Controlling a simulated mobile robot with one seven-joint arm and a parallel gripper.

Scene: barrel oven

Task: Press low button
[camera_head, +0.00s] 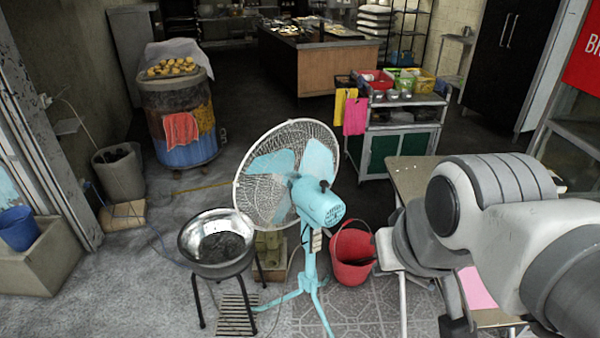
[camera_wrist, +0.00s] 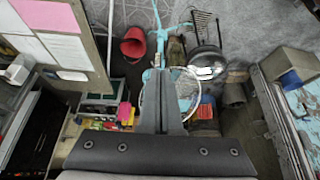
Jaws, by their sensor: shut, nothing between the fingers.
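A light-blue standing fan (camera_head: 321,205) with a round wire cage stands in the middle of the head view. A small pale control panel (camera_head: 316,240) sits on its post below the motor; single buttons are too small to tell apart. In the wrist view the fan appears upside down, its blue post (camera_wrist: 158,35) beyond the fingertips and its cage partly hidden behind the fingers. My gripper (camera_wrist: 161,76) is shut and empty, its dark fingers together. The fan appears some way off from the fingertips. My arm fills the right of the head view.
A metal bowl on a black stand (camera_head: 217,243) is left of the fan. A red bucket (camera_head: 352,252) is close on its right. A table (camera_head: 412,172) stands near my arm. A barrel oven (camera_head: 183,125) and a green cart (camera_head: 400,148) stand farther back.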

